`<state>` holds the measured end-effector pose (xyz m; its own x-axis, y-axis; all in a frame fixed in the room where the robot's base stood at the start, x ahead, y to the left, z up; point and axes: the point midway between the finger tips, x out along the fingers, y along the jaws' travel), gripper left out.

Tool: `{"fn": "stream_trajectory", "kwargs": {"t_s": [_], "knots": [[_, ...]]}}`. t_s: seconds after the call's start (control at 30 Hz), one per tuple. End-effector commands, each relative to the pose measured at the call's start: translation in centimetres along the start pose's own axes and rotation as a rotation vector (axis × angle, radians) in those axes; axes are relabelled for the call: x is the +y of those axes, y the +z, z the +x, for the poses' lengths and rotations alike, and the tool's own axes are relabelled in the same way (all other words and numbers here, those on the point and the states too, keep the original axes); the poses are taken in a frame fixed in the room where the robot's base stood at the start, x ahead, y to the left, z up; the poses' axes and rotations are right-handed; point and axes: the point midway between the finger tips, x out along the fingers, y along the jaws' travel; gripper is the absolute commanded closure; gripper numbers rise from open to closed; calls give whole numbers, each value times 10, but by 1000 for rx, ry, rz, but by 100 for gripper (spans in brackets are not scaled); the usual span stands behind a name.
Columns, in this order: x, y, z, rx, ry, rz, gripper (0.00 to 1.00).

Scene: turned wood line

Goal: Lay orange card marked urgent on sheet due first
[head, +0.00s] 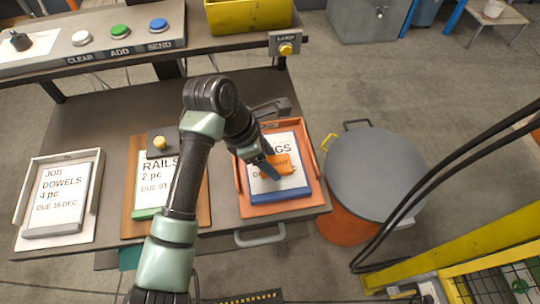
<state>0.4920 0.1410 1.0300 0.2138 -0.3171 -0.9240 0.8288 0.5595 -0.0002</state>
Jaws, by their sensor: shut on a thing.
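An orange card (280,167) with small dark print shows over the right-hand sheet (287,188), whose heading ends in "GS" and whose due line is mostly covered. My gripper (269,168) is shut on the card at its left part. I cannot tell whether the card touches the sheet. The middle sheet (149,188) reads RAILS, 2 pc, due 03, with the month hidden behind my arm. The left sheet (61,196) reads DOWELS, 4 pc, and a due date in DEC.
The right sheet lies in an orange tray (242,190), the left in a pale tray (96,183). A dark block with a yellow knob (159,142) sits on the middle board's top. Behind is a button panel (120,50). A grey-topped round drum (375,172) stands right of the table.

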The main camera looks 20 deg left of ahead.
Motion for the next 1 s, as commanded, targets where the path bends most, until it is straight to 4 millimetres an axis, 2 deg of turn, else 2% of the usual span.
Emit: {"fn": "stream_trajectory", "kwargs": {"t_s": [0.3, 0.33, 0.47, 0.87, 1.0], "knots": [[0, -2, 4, 1, 1, 1, 91], [0, -1, 2, 1, 1, 1, 34], [0, -1, 2, 1, 1, 1, 10], [1, 0, -3, 0, 2, 1, 9], [2, -2, -24, 2, 7, 2, 9]]}}
